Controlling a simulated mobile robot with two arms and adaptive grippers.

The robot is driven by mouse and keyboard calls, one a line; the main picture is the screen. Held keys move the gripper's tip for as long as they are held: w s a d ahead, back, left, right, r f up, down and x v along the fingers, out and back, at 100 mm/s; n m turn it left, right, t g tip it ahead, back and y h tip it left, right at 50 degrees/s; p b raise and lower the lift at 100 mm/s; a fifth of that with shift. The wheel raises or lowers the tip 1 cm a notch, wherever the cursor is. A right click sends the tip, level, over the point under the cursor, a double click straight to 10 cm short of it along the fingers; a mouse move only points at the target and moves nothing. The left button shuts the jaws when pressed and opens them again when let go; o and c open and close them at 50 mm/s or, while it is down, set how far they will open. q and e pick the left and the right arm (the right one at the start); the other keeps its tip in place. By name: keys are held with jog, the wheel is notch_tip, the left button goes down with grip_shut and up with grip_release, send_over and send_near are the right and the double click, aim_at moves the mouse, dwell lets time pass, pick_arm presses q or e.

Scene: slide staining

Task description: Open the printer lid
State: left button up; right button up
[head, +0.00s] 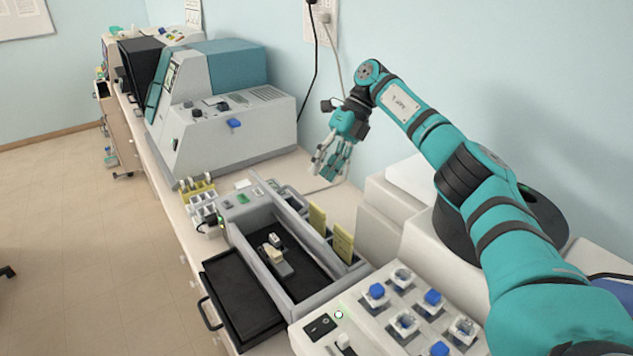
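The grey machine (240,211) in the middle of the bench appears to be the printer, though no label is readable. A long grey panel (300,226) stands up along it, and its dark inner bed shows with a small cream-and-grey part (274,258) in it. I cannot tell for sure whether this panel is the lid. My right gripper (324,175) hangs fingers down behind and above the machine, near the wall, apart from it. Its fingers look spread and empty. My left gripper is not in view.
A black tray (238,298) juts out at the front edge. Yellow holders (342,243) stand right of the machine. A staining unit with blue-capped jars (376,291) is at the near right. A large grey-teal instrument (245,135) stands behind. Cables hang from the wall socket (322,25).

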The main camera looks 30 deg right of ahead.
jog(key=shift+v, duration=1.2)
